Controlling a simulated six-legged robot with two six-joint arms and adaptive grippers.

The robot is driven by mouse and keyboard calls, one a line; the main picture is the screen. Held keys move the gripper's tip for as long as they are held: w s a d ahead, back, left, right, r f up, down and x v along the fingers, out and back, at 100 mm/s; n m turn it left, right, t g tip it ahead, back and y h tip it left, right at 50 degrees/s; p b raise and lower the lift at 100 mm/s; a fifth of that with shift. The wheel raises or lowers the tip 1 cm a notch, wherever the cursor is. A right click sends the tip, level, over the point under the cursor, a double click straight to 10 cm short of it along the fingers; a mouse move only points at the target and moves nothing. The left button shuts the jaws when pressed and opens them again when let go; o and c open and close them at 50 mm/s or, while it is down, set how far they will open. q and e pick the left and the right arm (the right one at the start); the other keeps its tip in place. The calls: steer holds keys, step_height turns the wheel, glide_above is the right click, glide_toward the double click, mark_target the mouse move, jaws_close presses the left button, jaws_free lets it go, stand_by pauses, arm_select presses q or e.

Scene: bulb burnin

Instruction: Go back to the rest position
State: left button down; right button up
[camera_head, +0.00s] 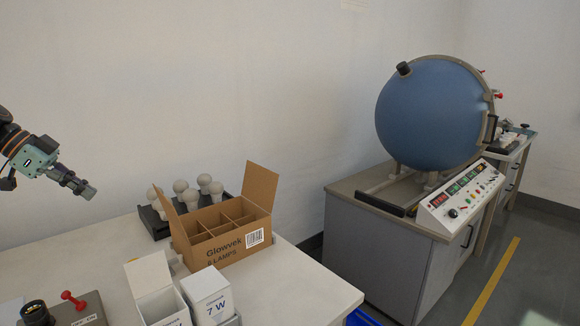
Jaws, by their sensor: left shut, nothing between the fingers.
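My left gripper (86,191) is at the left edge of the head view, raised above the white table. It is shut with nothing held, and its fingers point right and slightly down. It is apart from everything on the table. My right gripper is not in view.
On the table (95,248) are an open cardboard lamp box (222,252) with dividers, several bulbs (181,187) in a dark rack, two white cartons (208,296) and a red-knobbed fixture (73,300). A blue sphere (430,113) and control panel (460,197) stand right, beyond a gap.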

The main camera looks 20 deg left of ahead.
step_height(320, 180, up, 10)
steer(key=p, duration=0.9)
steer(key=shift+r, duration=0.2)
